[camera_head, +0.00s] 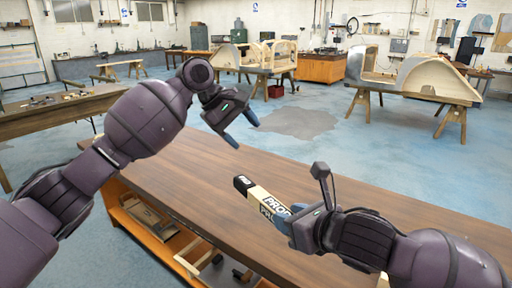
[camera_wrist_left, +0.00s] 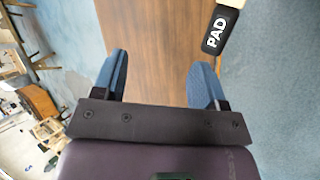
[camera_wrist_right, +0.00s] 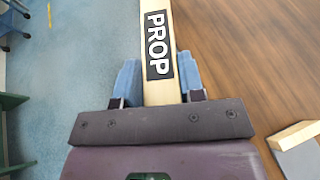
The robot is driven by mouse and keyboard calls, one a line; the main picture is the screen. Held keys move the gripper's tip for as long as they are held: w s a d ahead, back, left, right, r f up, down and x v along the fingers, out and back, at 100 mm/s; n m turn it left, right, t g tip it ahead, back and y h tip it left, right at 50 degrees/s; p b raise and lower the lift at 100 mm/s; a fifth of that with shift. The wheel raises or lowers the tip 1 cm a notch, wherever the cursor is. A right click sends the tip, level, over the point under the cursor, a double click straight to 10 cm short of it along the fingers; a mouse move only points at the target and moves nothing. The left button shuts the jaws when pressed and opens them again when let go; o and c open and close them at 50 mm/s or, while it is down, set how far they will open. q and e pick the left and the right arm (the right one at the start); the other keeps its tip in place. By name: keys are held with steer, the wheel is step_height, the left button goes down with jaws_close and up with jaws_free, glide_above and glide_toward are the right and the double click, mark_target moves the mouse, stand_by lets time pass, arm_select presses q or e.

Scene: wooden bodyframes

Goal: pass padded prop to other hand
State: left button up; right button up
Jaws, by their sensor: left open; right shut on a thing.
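The padded prop (camera_head: 265,199) is a pale wooden bar with a black PROP label and a black end marked PAD. My right gripper (camera_head: 284,222) is shut on it and holds it above the bench, padded end pointing up and left. In the right wrist view the bar (camera_wrist_right: 158,60) runs between the blue fingers (camera_wrist_right: 160,80). My left gripper (camera_head: 246,131) is open and empty, above and beyond the padded end. In the left wrist view the black PAD end (camera_wrist_left: 220,30) lies outside the open fingers (camera_wrist_left: 160,78), to the upper right.
The dark wooden workbench (camera_head: 190,165) lies below both grippers, its visible top mostly clear. A pale block (camera_wrist_right: 295,135) shows at the right in the right wrist view. Wooden bodyframes (camera_head: 435,75) stand on trestles at the back, well apart.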

mark_target(267, 197)
arm_select(q)
steer(key=shift+s+d+f+g+y, duration=0.6)
steer(key=shift+s+d+g+y, duration=1.5)
steer(key=shift+s+g, duration=0.85)
steer(key=shift+n+t, duration=0.25)
steer(key=shift+n, duration=0.05)
steer(key=x, duration=1.2)
steer(key=shift+s+a, duration=0.25)
steer(key=c, duration=0.9)
steer(key=shift+c, duration=1.1)
arm_select(e)
steer(key=o, duration=1.1)
